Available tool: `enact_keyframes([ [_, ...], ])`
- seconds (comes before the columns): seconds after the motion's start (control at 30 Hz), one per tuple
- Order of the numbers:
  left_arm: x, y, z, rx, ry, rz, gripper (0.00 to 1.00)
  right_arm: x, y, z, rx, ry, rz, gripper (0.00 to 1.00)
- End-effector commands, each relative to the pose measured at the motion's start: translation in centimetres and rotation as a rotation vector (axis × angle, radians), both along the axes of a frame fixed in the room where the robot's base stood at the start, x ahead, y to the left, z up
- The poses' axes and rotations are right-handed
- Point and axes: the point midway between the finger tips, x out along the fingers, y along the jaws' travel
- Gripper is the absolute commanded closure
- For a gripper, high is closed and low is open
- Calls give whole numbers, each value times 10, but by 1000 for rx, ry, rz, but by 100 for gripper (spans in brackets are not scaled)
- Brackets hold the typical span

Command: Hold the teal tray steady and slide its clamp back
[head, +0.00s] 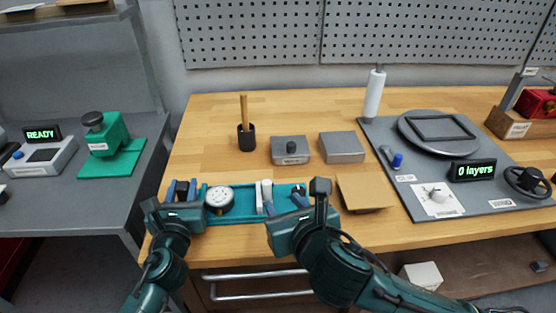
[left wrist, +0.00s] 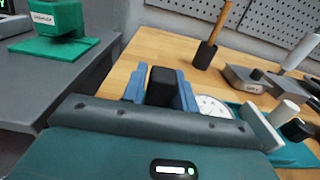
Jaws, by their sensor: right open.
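The teal tray (head: 243,214) lies at the front edge of the wooden table. A round white dial (head: 219,198) sits in its left part; it also shows in the left wrist view (left wrist: 213,106). An upright white clamp piece (head: 264,196) stands right of the dial, and also shows in the left wrist view (left wrist: 262,127). My left gripper (head: 181,192) is at the tray's left end. Its blue fingers flank a black block, the tray's handle (left wrist: 161,86), apparently touching both sides. My right gripper (head: 300,196) is at the tray's right end, open; its fingers are partly hidden.
Behind the tray are a black cup with a stick (head: 246,138) and two grey blocks (head: 290,150) (head: 342,147). A brown sheet (head: 364,193) lies right of my right gripper. A grey panel (head: 440,170) with a "0 layers" display fills the right. A green device (head: 108,140) stands on the left bench.

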Motion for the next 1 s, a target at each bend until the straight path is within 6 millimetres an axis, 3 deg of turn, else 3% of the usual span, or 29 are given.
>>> enact_keyframes([
  [0.23, 0, 0, 3, 0, -6, -2, 50, 0, 0, 0, 0, -1, 0, 60],
  [0.57, -5, -1, 4, -1, -9, -3, 49, 0, 0, 0, 0, -1, 0, 60],
  [0.67, -18, -1, 3, 0, -8, -4, 49, 0, 0, 0, 0, -1, 0, 60],
  [1.0, -89, -1, 2, -1, -4, -4, 49, 0, 0, 0, 0, 0, 0, 60],
])
